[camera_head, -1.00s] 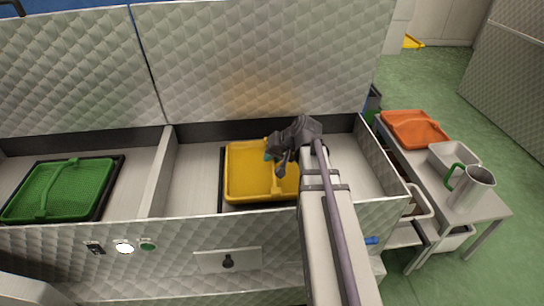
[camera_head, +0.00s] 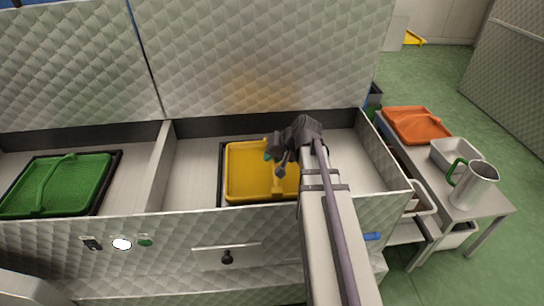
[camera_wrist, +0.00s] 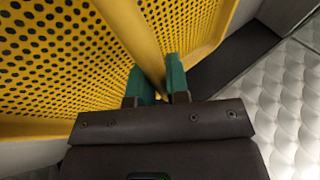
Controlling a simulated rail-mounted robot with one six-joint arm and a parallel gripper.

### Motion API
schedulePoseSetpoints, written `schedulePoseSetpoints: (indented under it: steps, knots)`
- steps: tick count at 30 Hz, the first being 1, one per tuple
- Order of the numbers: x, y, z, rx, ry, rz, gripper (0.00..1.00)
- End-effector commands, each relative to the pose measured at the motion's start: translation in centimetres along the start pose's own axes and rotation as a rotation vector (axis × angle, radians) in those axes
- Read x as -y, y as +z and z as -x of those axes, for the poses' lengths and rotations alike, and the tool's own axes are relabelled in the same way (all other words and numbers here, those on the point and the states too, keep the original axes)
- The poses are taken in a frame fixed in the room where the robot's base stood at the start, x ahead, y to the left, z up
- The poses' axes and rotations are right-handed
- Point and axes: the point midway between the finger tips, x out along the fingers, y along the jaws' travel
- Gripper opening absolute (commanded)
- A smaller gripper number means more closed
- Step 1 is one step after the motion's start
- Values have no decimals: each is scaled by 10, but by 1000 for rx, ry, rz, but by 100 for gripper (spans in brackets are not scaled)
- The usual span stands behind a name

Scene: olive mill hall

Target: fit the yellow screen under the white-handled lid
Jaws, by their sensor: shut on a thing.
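The yellow screen (camera_head: 244,172) is a perforated tray with a bar handle. It is in the right-hand compartment, over a dark frame (camera_head: 221,186) that shows along its left edge. Whether it sits fully down in the frame I cannot tell. My gripper (camera_head: 276,160) is over its right part, and my arm hides its right end. In the wrist view the green fingertips (camera_wrist: 157,84) are shut on the yellow handle bar (camera_wrist: 135,35), above the perforated mesh (camera_wrist: 50,60). A raised quilted metal lid (camera_head: 255,60) stands behind this compartment. I see no white handle on it.
A green screen (camera_head: 85,185) lies in the left compartment, past a divider (camera_head: 155,170). The compartment's right wall (camera_head: 385,165) is near my arm. A side table holds an orange screen (camera_head: 416,124), a metal tray (camera_head: 455,152) and a green-handled jug (camera_head: 474,185).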

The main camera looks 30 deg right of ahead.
Motion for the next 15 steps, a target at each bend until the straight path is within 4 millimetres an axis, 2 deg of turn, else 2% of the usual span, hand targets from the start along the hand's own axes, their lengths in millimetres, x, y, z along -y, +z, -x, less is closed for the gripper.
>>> schedulePoseSetpoints:
  steps: [13,14,15]
  knots:
    - [-2,1,-4,0,-1,0,0]
    - [-2,1,-4,0,-1,0,19]
    - [-2,1,-4,0,-1,0,22]
